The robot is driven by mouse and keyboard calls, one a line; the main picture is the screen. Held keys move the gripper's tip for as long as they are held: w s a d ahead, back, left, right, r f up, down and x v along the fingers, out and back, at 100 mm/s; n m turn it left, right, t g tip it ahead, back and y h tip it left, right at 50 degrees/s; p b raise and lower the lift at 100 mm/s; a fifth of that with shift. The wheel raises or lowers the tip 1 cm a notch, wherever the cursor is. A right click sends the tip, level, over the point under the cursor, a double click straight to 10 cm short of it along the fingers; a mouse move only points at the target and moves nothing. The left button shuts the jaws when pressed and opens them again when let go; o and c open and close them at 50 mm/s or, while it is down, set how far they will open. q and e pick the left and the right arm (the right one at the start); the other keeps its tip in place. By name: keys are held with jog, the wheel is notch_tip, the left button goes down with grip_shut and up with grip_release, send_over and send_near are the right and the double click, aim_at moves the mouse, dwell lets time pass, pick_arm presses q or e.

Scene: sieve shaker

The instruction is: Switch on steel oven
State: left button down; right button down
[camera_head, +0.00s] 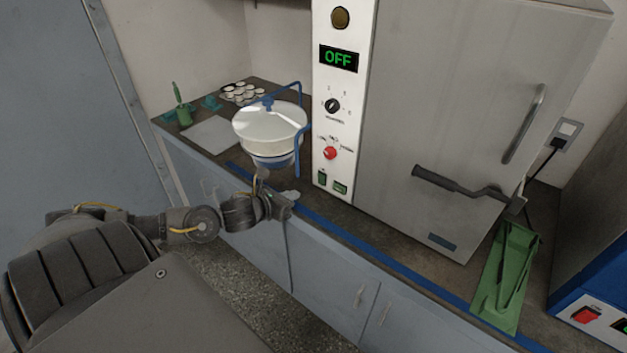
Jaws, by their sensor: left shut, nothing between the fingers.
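The steel oven (450,110) stands on the counter at the centre right, its door shut. Its white control panel (345,60) has a display (339,58) reading "OFF" in green. Below are a black dial (333,105), a red knob (330,153) and two small dark green switches (331,184) near the panel's foot. My left gripper (290,198) is shut and empty at the counter's front edge. It is left of and a little below the switches, apart from the panel. Its fingertips are small and hard to make out. My right gripper is not in view.
A white sieve pan (270,125) in a blue frame stands left of the oven. A green tray (507,275) with tongs lies at right, near a blue-based device (595,315).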

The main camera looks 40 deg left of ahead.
pick_arm(q)
jog(key=p, duration=0.2)
send_near(321, 178)
jog(key=f, duration=0.1)
jog(key=w+f, duration=0.1)
jog(key=f, duration=0.1)
jog(key=shift+w+d+f, duration=0.1)
jog(key=shift+w+f, duration=0.2)
jog(key=shift+w+r+p, duration=0.2)
jog(key=shift+w+r, duration=0.05)
jog(key=shift+w, duration=0.35)
jog(key=shift+w+r+p, duration=0.15)
jog(key=shift+w+r, duration=0.05)
jog(key=shift+w, duration=0.35)
jog(key=shift+w+r, duration=0.1)
jog(key=shift+w, duration=0.6)
